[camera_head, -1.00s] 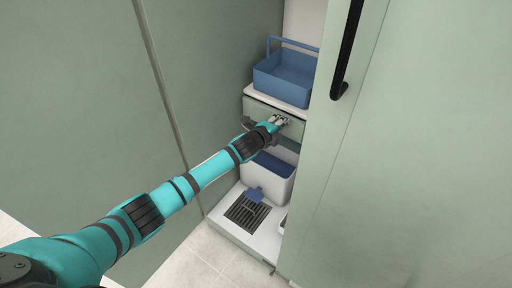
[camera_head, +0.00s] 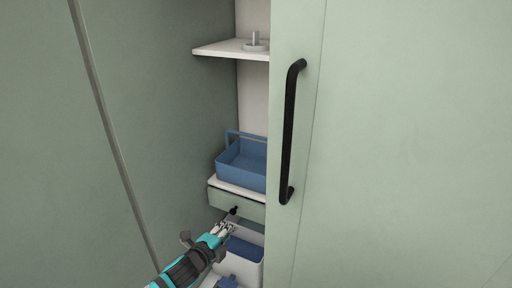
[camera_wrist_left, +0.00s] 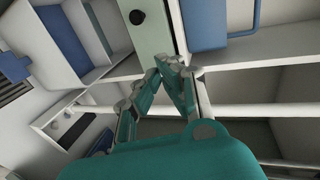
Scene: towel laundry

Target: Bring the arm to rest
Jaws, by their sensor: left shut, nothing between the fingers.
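My left arm comes in from the bottom of the head view. Its gripper (camera_head: 230,228) is shut and empty, just in front of and below the small drawer (camera_head: 222,199) with a black knob (camera_head: 234,210). In the left wrist view the fingertips (camera_wrist_left: 172,66) meet, and the drawer front (camera_wrist_left: 152,38) with its knob (camera_wrist_left: 137,17) lies just beyond them. I cannot tell whether the fingers touch the drawer. My right gripper is in neither view.
A blue caddy (camera_head: 240,172) stands on the shelf above the drawer. A white bin (camera_head: 246,268) with blue contents sits below. The cabinet door with its long black handle (camera_head: 289,130) stands close on the right. A higher shelf (camera_head: 220,48) holds a small round metal piece.

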